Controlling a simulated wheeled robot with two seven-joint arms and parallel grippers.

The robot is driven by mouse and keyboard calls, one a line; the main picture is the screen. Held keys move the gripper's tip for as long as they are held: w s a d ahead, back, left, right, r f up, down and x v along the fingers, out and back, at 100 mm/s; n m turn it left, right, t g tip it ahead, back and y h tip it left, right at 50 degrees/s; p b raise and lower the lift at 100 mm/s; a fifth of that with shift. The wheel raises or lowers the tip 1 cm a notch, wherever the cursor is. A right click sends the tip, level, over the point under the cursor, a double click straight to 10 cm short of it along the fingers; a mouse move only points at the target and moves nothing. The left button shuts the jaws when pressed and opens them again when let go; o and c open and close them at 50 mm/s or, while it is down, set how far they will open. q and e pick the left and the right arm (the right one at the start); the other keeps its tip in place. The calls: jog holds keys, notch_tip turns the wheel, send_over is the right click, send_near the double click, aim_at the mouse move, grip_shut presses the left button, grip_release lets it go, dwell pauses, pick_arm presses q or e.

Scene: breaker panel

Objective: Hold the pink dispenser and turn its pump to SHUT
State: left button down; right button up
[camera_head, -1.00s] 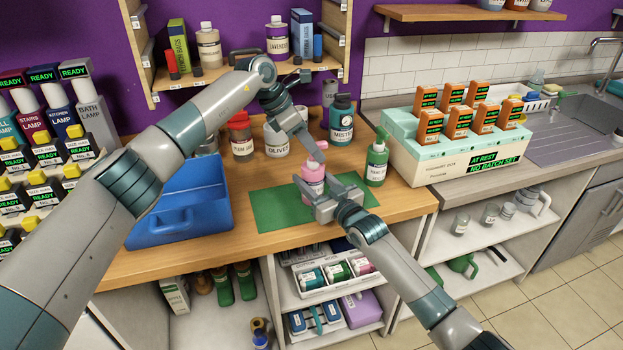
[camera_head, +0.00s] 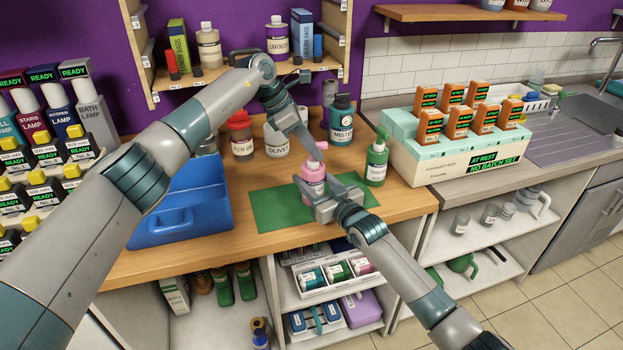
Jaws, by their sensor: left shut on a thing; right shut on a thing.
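The pink dispenser (camera_head: 313,174) stands upright on the green mat (camera_head: 273,209) on the wooden counter. My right gripper (camera_head: 318,194) is shut on the dispenser's body from the front, low down. My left gripper (camera_head: 318,152) reaches down from behind and above and is shut on the pump (camera_head: 322,146) at the top of the dispenser. The pump head is mostly hidden by the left fingers. Any SHUT marking is too small to read.
A green pump bottle (camera_head: 377,162) stands close to the right of the mat. A teal MISTER bottle (camera_head: 341,120), an OLIVES jar (camera_head: 276,139) and a red-lidded jar (camera_head: 241,135) stand behind. A blue bin (camera_head: 180,207) is to the left.

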pick_arm(q)
jog(key=shift+m+g, duration=0.5)
jog(key=shift+m, duration=0.5)
jog(key=c, duration=1.6)
grip_release()
jog(key=shift+c, duration=0.2)
jog(key=shift+r, duration=0.1)
jog(key=shift+v, duration=2.9)
jog(key=shift+a+r, duration=0.1)
jog(key=shift+c, duration=0.2)
jog(key=shift+w+a+r+m, duration=0.15)
jog(key=shift+a+r+m, duration=0.05)
jog(key=shift+r+m, duration=0.1)
